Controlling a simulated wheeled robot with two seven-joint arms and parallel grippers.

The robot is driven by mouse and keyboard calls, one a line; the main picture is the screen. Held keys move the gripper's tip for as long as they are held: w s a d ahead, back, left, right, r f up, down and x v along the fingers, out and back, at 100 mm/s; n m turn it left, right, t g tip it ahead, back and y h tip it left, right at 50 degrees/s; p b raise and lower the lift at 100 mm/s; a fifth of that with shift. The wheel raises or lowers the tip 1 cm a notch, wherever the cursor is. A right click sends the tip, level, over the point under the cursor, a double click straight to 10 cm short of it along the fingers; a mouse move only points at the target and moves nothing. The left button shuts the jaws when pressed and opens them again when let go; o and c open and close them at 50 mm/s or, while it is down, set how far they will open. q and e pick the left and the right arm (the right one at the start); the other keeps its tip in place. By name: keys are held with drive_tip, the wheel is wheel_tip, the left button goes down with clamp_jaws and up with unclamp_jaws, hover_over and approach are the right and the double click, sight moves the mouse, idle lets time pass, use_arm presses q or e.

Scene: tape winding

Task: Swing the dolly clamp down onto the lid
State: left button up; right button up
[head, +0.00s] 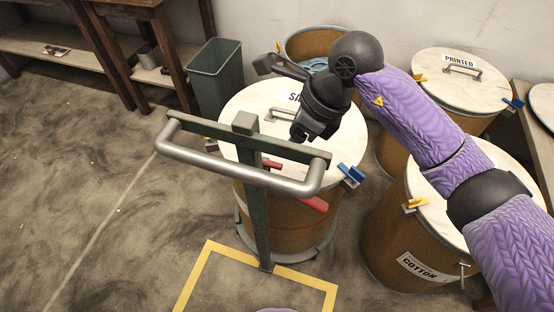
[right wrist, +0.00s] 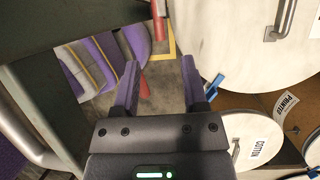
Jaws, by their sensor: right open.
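The dolly stands in front of a drum, with a green post (head: 257,215) and a grey bar handle (head: 225,172). The drum's round white lid (head: 240,110) has a metal handle and a partly hidden label. A red clamp lever (head: 315,203) sticks out right of the post below the lid rim; a smaller red piece (head: 271,163) shows behind the handle. My right gripper (head: 303,134) hangs over the lid's right part, behind the handle bar. In the right wrist view its fingers (right wrist: 162,85) are apart, with a red bar (right wrist: 158,22) ahead. My left gripper is not seen.
A blue latch (head: 352,174) sits at the lid's right rim. The COTTON drum (head: 400,240) and PRINTED drum (head: 462,78) stand to the right. A green bin (head: 214,75) and wooden benches are behind left. Yellow tape (head: 208,270) marks the floor; the left floor is clear.

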sight(277, 163)
drive_tip(key=b+x, duration=0.2)
drive_tip(key=x, duration=0.4)
drive_tip(key=shift+f, duration=0.3)
drive_tip(key=shift+a+f+b, duration=0.3)
drive_tip(key=shift+f+b, duration=0.1)
drive_tip(key=shift+f, duration=0.05)
drive_tip(key=shift+c, duration=0.3)
drive_tip(key=c, duration=0.5)
clamp_jaws()
